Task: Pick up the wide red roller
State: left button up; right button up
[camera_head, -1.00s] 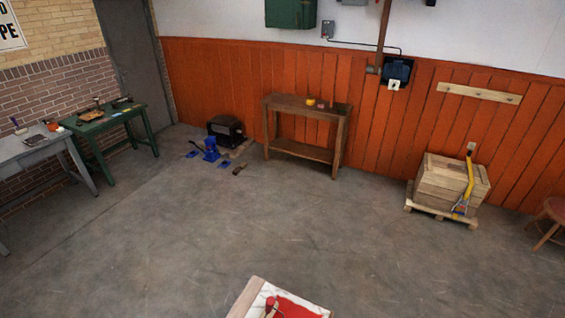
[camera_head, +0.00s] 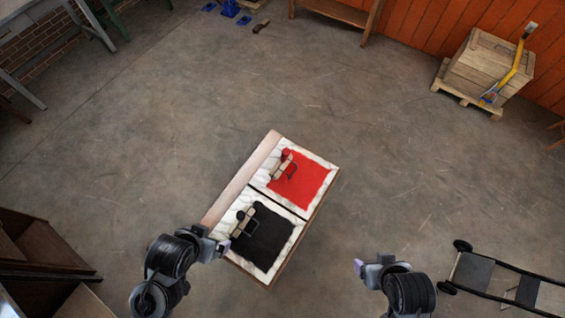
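The wide red roller (camera_head: 287,156) lies at the upper left edge of a red ink patch (camera_head: 302,181) on a white slab. Its pale part and thin dark frame show, but they are small and hard to make out. My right gripper (camera_head: 359,267) is over the floor to the right of the table. Both grippers are apart from the roller. Their finger openings are too small to judge.
The table (camera_head: 240,181) also bears a black ink patch (camera_head: 265,238) with a black roller (camera_head: 241,222). A hand truck (camera_head: 486,276) is at lower right and a brown wooden cabinet (camera_head: 45,243) at lower left. A crate (camera_head: 487,68) stands at upper right. Open floor surrounds the table.

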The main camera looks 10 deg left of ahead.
dwell(0.3)
pick_arm(q)
jog(key=c, duration=0.7)
